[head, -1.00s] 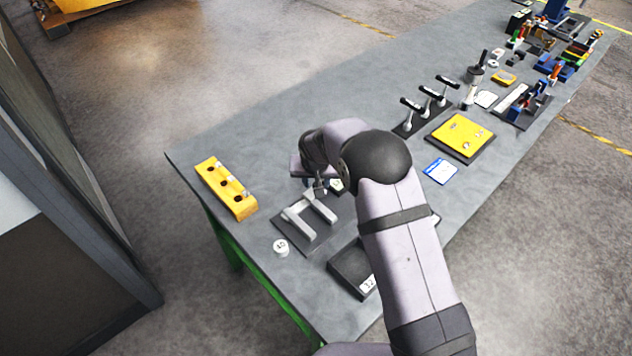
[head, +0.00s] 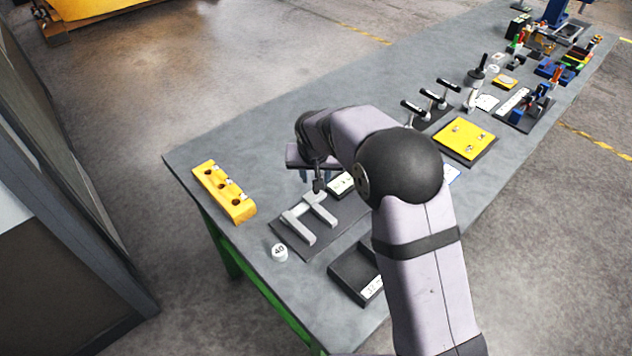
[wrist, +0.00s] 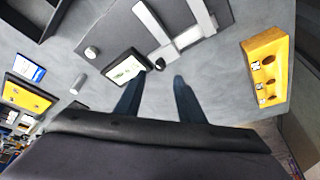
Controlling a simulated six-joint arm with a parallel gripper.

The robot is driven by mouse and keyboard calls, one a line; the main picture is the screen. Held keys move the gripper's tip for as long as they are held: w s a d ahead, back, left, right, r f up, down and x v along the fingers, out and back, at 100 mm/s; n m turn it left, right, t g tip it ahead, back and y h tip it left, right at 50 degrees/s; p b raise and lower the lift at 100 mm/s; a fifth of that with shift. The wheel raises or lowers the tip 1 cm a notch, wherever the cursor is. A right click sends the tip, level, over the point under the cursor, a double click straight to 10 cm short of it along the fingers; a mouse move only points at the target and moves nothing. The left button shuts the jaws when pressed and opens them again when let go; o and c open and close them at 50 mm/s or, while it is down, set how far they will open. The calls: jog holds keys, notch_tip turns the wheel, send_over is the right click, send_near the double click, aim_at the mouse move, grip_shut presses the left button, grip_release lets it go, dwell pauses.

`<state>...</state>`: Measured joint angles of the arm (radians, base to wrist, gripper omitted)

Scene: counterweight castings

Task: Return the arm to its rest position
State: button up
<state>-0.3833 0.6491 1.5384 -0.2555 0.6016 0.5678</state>
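My gripper (head: 318,181) is above the bench near the grey U-shaped casting, its fingers pointing down. In the wrist view, its two dark fingers (wrist: 161,76) stand apart with only bench and distant objects visible between them, so it is open and empty. My arm's forearm and round black elbow cover part of the bench in the head view. The grey U-shaped casting (head: 310,217) lies on a dark board (head: 338,207), and part of it shows at the top of the wrist view (wrist: 177,28).
A yellow block with holes (head: 224,192) stands at the bench's left end. A white round piece marked 40 (head: 280,252) and a black tray (head: 352,273) are near the front edge. A yellow plate (head: 465,137), upright handles (head: 443,95) and other tools stand farther along. The back-left bench is bare.

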jog(key=shift+s+r, duration=0.1)
jog(key=shift+r, duration=0.15)
dwell(0.3)
jog(key=s+d+r+g, duration=0.2)
jog(key=s+d, duration=1)
jog(key=s, duration=0.1)
jog(key=s+d+f+g, duration=0.1)
jog(key=s+d, duration=0.2)
jog(key=s, duration=0.6)
jog(key=s+d+f+g, duration=0.1)
jog(key=s+d, duration=0.1)
jog(key=s, duration=0.7)
jog(key=shift+s+d+g, duration=0.25)
jog(key=shift+d+g, duration=0.05)
jog(key=shift+d, duration=0.1)
